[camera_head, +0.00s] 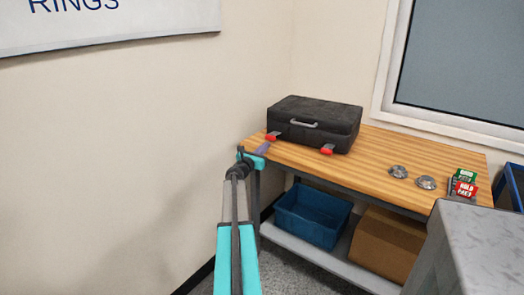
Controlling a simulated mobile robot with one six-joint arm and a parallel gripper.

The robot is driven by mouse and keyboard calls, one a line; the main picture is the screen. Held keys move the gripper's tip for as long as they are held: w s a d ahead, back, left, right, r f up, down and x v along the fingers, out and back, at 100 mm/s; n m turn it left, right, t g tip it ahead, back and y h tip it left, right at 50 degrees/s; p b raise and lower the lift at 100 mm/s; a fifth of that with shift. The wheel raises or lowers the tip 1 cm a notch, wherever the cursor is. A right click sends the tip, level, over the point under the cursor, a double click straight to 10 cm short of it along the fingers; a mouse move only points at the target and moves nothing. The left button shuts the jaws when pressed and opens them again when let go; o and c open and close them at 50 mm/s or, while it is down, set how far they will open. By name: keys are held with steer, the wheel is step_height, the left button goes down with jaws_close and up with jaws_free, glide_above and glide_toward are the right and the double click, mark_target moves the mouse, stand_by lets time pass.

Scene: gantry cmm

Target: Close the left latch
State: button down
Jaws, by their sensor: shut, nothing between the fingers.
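A black case (313,117) with a grey handle (303,124) stands closed-lidded on the wooden workbench, near its left end. The red left latch (272,136) is at the lower left of the case's front. The red right latch (327,149) juts out from the lower front on the other side. My gripper (266,144) is shut and empty, with its tip at or just in front of the left latch. I cannot tell whether they touch. The gripper's small size and the overlap hide part of the left latch's exact angle.
On the workbench (400,150), two round metal parts (398,171) (426,182) and small green and red boxes (464,182) lie at the right. A blue bin (312,215) and cardboard box (387,243) sit on the shelf below. A grey block (465,245) stands at lower right.

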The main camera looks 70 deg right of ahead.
steer(key=shift+s+d, duration=0.1)
steer(key=shift+d, duration=0.25)
steer(key=shift+w+a+r+p, duration=0.1)
steer(key=shift+w+r+p, duration=0.15)
steer(key=shift+p, duration=0.4)
